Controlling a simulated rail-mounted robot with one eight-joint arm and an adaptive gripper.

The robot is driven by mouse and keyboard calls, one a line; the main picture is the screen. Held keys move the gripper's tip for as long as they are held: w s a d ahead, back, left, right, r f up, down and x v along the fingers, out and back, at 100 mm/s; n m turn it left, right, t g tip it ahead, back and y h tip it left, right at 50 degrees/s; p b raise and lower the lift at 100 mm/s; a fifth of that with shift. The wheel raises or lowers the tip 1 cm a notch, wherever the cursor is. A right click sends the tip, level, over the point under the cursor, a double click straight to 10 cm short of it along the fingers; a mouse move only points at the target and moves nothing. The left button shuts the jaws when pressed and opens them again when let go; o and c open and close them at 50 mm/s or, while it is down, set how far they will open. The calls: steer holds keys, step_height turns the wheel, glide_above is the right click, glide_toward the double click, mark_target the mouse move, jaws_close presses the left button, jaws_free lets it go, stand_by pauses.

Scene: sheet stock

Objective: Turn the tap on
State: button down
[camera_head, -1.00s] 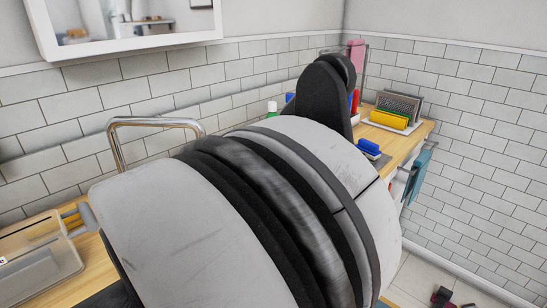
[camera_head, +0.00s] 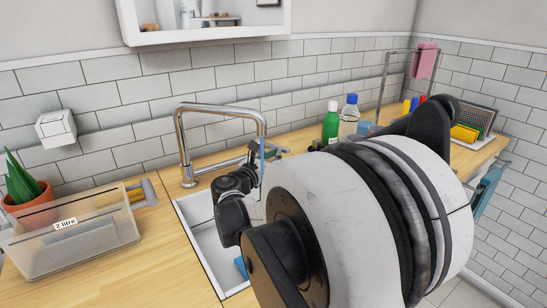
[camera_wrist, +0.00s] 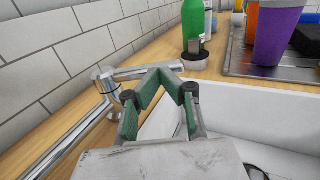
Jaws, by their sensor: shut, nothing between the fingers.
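The chrome tap (camera_head: 187,172) stands on the counter behind the sink, with a tall looped spout and a low, nearly horizontal tube (camera_head: 218,166) running right from its base. In the wrist view the tap body (camera_wrist: 105,80) is at the left, with a chrome tube reaching right behind my fingertips. My gripper (camera_wrist: 161,74) is shut and empty, its green-padded fingers meeting at the tips. The tips overlap that tube in the picture; contact cannot be told. In the head view my gripper is partly hidden by my arm near the spout end. A thin bluish strip below the spout is unclear.
The white sink (camera_head: 205,238) lies under my arm. A clear box (camera_head: 75,245) and potted plant (camera_head: 28,190) stand left. A green bottle (camera_head: 330,125) and clear bottle (camera_head: 349,118) stand behind my arm. A purple cup (camera_wrist: 277,35) shows in the wrist view.

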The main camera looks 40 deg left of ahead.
steer(key=shift+w, duration=0.1)
steer(key=shift+w, duration=0.8)
